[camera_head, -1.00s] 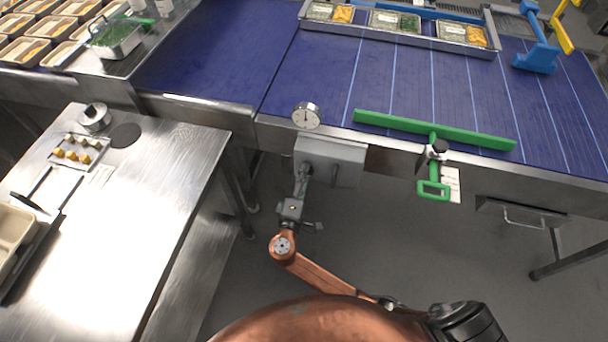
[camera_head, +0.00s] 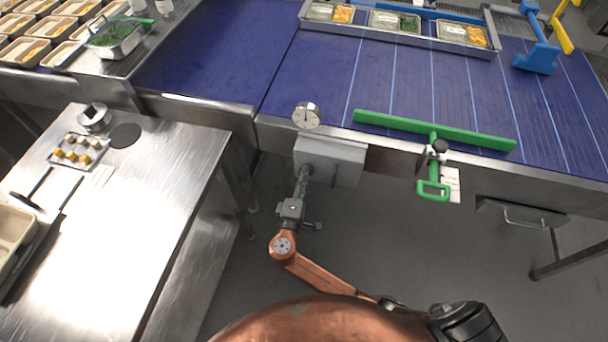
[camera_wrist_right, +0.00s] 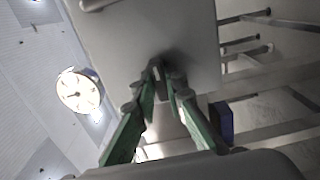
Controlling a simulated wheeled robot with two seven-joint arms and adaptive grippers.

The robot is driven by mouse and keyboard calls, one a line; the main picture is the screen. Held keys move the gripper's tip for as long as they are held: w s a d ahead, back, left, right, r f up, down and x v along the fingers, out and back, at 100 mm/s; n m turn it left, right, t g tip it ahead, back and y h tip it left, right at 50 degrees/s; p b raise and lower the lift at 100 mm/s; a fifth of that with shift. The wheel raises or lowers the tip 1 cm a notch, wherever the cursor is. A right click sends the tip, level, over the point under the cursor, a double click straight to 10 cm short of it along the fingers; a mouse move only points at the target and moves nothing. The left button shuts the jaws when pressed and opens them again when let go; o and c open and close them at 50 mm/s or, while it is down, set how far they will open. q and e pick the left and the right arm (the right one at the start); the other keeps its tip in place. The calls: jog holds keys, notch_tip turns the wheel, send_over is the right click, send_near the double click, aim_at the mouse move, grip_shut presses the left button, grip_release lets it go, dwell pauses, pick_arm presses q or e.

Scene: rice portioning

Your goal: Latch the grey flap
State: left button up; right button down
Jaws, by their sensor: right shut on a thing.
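The grey flap (camera_head: 342,150) is the light grey box-like panel on the conveyor's front edge, below a round dial. My right gripper (camera_head: 306,170) reaches up to its lower left front. In the right wrist view, the green-padded fingers (camera_wrist_right: 164,84) close together at the grey panel (camera_wrist_right: 190,35), shut on a small part there. The fingers and shadow mostly hide that part, so I cannot tell its shape or whether the flap is latched. My left gripper is not in view.
The dial gauge (camera_head: 306,115) stands just above the panel. A green T-shaped pusher (camera_head: 435,130) lies on the blue conveyor (camera_head: 400,80) to the right. A steel table (camera_head: 130,220) stands at left. The floor below the panel looks clear.

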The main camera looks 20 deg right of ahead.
dwell(0.5)
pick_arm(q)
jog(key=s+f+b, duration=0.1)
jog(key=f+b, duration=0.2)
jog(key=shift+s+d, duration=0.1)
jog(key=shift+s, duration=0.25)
pick_arm(e)
jog(key=m, duration=0.3)
jog(key=shift+f, duration=0.1)
